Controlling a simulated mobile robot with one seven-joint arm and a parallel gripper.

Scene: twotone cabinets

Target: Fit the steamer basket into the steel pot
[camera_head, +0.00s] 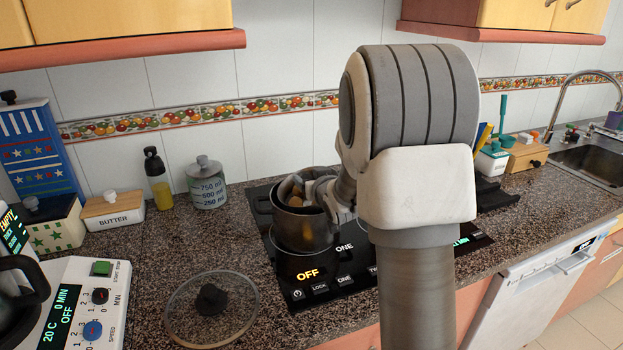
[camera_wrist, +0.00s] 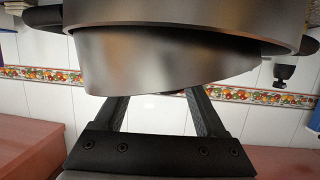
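The steel pot (camera_head: 303,235) stands on the black cooktop, with brown pieces (camera_head: 295,201) showing at its opening. In the wrist view, which looks upside down, the pot's rim (camera_wrist: 180,24) spans the top. A smooth metal wall, apparently the steamer basket (camera_wrist: 150,62), stands out past the rim and is tilted. How deep it sits in the pot is hidden. My gripper (camera_head: 322,192) is at the pot's opening. Its two fingers (camera_wrist: 161,100) are apart and reach behind the basket's edge. Their tips are hidden, so I cannot tell whether they hold it.
A glass lid (camera_head: 211,300) lies on the counter, front left of the pot. The cooktop panel (camera_head: 330,272) reads OFF. A measuring canister (camera_head: 207,184), an oil bottle (camera_head: 158,180) and a butter box (camera_head: 112,209) stand along the wall. A sink (camera_head: 598,160) is far right.

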